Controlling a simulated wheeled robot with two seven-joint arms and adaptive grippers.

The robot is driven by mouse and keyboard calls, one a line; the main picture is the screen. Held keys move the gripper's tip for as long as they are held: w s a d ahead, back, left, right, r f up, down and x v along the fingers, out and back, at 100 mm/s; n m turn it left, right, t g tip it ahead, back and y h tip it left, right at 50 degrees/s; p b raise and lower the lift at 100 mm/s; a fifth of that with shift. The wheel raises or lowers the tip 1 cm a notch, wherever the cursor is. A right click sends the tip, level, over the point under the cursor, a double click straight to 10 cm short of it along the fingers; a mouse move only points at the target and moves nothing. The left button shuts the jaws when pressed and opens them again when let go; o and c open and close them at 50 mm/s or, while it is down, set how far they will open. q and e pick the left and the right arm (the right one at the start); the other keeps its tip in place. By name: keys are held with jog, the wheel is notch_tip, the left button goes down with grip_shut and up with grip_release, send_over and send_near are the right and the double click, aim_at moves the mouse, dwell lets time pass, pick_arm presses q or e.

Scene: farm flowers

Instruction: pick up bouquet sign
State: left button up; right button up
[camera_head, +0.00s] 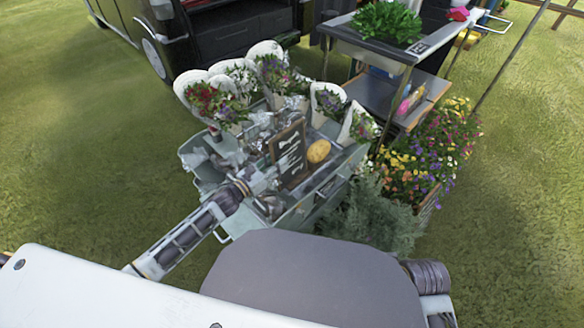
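The bouquet sign (290,155) is a small dark board with white lettering and a brown frame. It stands tilted in the grey-green metal cart in the middle of the camera_head view. My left arm reaches in from the lower left. My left gripper (262,141) is close to the left edge of the sign. The fingers are small and blend with the clutter there, so I cannot tell whether they touch the sign or are open or shut. My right gripper is hidden; only part of my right arm shows at the lower right.
Wrapped bouquets (228,92) stand along the back of the cart (315,196). A round yellow object (318,151) sits just right of the sign. Potted flowers (425,150) and a shelf table (350,43) stand at the right. A dark vehicle (230,38) is behind. Open grass lies left.

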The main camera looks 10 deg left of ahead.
aim_at(286, 153)
jog(key=shift+w, duration=0.15)
pick_arm(q)
jog(key=shift+w+d, duration=0.2)
jog(key=shift+w, duration=0.2)
jog(key=shift+w+d+r+b, duration=0.1)
jog(key=shift+w+d+b, duration=0.15)
jog(key=shift+w, duration=0.25)
jog(key=shift+w+d+r, duration=0.1)
jog(key=shift+w+d, duration=0.1)
jog(key=shift+w, duration=0.3)
jog(key=shift+w+d+b, duration=0.3)
jog(key=shift+w+b, duration=0.05)
jog(key=shift+w, duration=0.15)
jog(key=shift+w+d, duration=0.25)
jog(key=shift+w, duration=0.15)
pick_arm(e)
jog(key=shift+w+a+f+t+y, duration=0.15)
jog(key=shift+a+f, duration=0.1)
jog(key=shift+f, duration=0.5)
jog(key=shift+w+a+f+t+y, duration=0.1)
jog(key=shift+a+f+t+y, duration=0.1)
jog(key=shift+f, duration=0.55)
pick_arm(q)
jog(key=shift+c, duration=0.4)
grip_shut()
pick_arm(e)
jog(key=shift+a+r, duration=0.1)
jog(key=shift+a, duration=0.05)
